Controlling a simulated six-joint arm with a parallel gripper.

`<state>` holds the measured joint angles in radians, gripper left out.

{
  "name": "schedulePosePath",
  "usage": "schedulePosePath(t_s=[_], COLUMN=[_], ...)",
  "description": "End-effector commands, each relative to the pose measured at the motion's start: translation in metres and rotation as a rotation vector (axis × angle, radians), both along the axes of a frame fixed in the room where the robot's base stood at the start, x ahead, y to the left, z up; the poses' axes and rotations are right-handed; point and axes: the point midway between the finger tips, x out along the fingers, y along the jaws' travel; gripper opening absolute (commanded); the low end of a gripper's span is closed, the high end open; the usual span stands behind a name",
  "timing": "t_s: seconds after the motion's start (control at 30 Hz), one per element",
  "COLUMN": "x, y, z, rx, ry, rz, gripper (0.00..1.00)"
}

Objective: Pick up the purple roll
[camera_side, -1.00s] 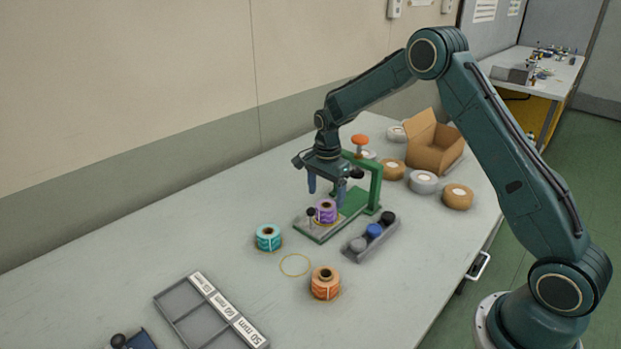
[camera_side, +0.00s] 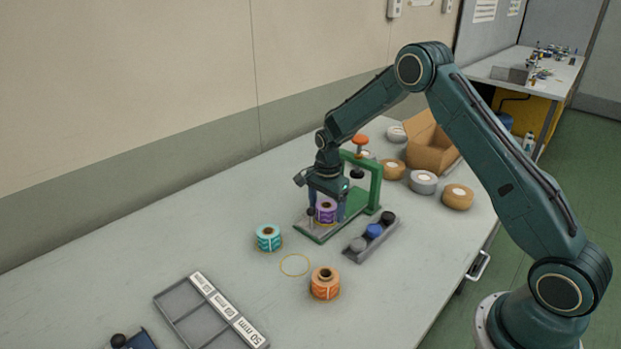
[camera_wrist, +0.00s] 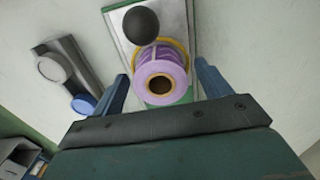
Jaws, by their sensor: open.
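The purple roll (camera_side: 326,211) stands upright on the base plate of the green press-like stand (camera_side: 374,186), in a yellow ring. In the wrist view the purple roll (camera_wrist: 160,82) shows its dark core hole between my fingers. My gripper (camera_side: 327,208) is open and lowered around the roll, one finger on each side. In the wrist view my gripper (camera_wrist: 161,88) shows gaps between both fingers and the roll. A black ball knob (camera_wrist: 141,25) stands close beside the roll.
A teal roll (camera_side: 268,238) and an orange roll (camera_side: 325,284) stand on the table, near an empty yellow ring (camera_side: 295,265). A grey holder with round pieces (camera_side: 357,251) lies right of the stand. A labelled tray (camera_side: 181,318) is at front left; a cardboard box (camera_side: 431,150) is behind.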

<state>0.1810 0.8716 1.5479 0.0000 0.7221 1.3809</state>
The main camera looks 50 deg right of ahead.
Motion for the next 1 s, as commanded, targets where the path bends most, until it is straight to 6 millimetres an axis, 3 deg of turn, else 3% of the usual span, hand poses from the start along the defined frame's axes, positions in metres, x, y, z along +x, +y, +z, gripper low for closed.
schedulePosePath(t_s=[0.07, 0.3, 0.37, 0.73, 1.0], x=[0.000, 0.000, 0.000, 0.001, 0.001], y=[0.000, 0.000, 0.000, 0.000, 0.000], z=[0.000, 0.000, 0.001, 0.006, 0.034], rx=[0.000, 0.000, 0.000, 0.000, -0.001], ry=[0.000, 0.000, -0.001, -0.002, -0.004], rz=[0.000, 0.000, 0.000, 0.000, 0.000], gripper=[0.73, 0.27, 0.23, 0.23, 0.23])
